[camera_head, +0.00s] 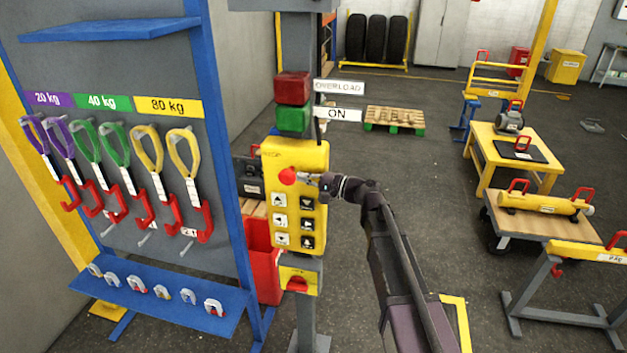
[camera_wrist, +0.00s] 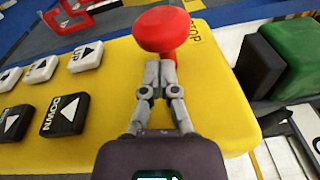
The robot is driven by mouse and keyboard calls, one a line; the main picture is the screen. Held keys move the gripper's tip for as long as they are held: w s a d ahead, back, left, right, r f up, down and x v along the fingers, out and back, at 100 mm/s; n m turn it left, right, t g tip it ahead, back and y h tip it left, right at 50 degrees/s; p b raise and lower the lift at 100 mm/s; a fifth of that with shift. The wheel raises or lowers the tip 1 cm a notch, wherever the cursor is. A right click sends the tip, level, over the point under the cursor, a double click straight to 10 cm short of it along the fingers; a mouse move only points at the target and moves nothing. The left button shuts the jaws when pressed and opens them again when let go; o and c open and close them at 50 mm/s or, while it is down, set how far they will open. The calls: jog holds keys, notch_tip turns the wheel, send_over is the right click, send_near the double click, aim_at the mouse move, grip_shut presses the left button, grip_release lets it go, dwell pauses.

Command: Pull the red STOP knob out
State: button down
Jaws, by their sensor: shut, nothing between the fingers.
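The red STOP knob (camera_head: 287,176) is a round mushroom head at the top left of the yellow control box (camera_head: 312,150). In the wrist view the knob (camera_wrist: 162,28) stands up from the yellow face (camera_wrist: 210,85), with part of its red stem showing under the head and the word STOP printed beside it. My gripper (camera_head: 311,180) comes from the right of the box. In the wrist view my gripper's fingertips (camera_wrist: 160,70) are together, empty, just in front of the stem and below the head. I cannot tell whether they touch it.
Black and white arrow buttons (camera_head: 293,222) fill the box below the knob; a DOWN button (camera_wrist: 65,115) is left of my fingers. Red and green lamps (camera_head: 293,103) sit above the box. A sling rack (camera_head: 150,62) stands left. Open floor lies right behind my arm.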

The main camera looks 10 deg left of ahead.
aim_at(293, 182)
jog(key=shift+a, duration=0.35)
jog(key=shift+s, duration=1.65)
jog(key=shift+w, duration=0.1)
jog(key=shift+d, duration=0.1)
jog(key=s+d, duration=0.1)
jog(key=d, duration=0.8)
jog(key=shift+d+f, duration=0.25)
jog(key=shift+d, duration=0.15)
jog(key=shift+s, duration=0.15)
